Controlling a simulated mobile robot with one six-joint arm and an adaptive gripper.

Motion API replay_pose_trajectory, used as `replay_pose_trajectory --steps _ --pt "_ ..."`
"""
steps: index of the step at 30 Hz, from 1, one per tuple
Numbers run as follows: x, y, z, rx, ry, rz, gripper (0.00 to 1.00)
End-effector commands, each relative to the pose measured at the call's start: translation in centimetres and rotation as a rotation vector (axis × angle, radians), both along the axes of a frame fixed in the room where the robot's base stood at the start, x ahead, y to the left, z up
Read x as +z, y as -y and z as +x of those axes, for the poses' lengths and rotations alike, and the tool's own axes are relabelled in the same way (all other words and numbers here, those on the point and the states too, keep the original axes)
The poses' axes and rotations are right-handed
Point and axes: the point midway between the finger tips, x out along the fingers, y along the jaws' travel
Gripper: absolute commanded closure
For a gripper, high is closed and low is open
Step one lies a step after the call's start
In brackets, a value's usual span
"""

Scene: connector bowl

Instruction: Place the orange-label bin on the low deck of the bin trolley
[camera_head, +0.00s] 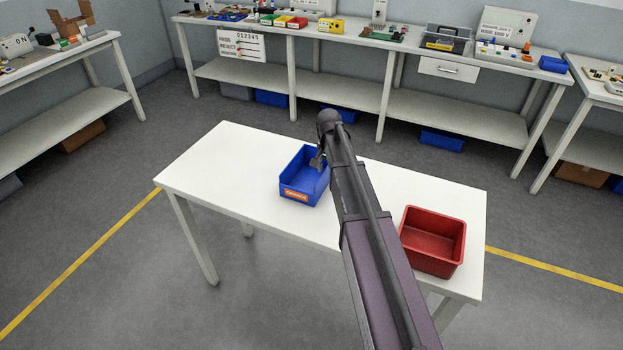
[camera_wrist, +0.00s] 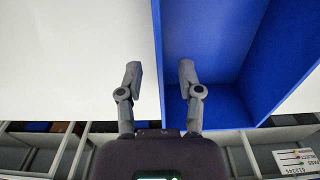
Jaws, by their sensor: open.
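The blue bin (camera_head: 297,191) with an orange label on its front stands upright on the white table (camera_head: 215,160), left of my arm. In the wrist view the bin's blue interior (camera_wrist: 210,45) fills the upper right. My gripper (camera_head: 318,161) is at the bin's right side in the head view. In the wrist view my gripper (camera_wrist: 160,78) is open, with one finger on each side of a bin wall. The fingers appear apart from the wall; I cannot tell exact contact. My arm hides part of the table. No bin trolley can be made out.
A red bin (camera_head: 432,241) stands on the table's right end. The table's left end is clear. Workbenches (camera_head: 345,37) with equipment line the back wall, with blue bins (camera_head: 442,139) beneath. Yellow lines (camera_head: 80,264) mark the open grey floor.

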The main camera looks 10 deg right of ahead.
Motion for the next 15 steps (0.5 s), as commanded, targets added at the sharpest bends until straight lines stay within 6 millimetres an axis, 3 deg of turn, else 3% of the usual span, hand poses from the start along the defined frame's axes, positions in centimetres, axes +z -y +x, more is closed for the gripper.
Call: replay_pose_trajectory --steps 14,15 --pt "0.04 0.01 0.01 0.0 0.0 0.0 0.53" --pt "0.04 0.01 0.0 0.0 0.0 0.0 0.65"
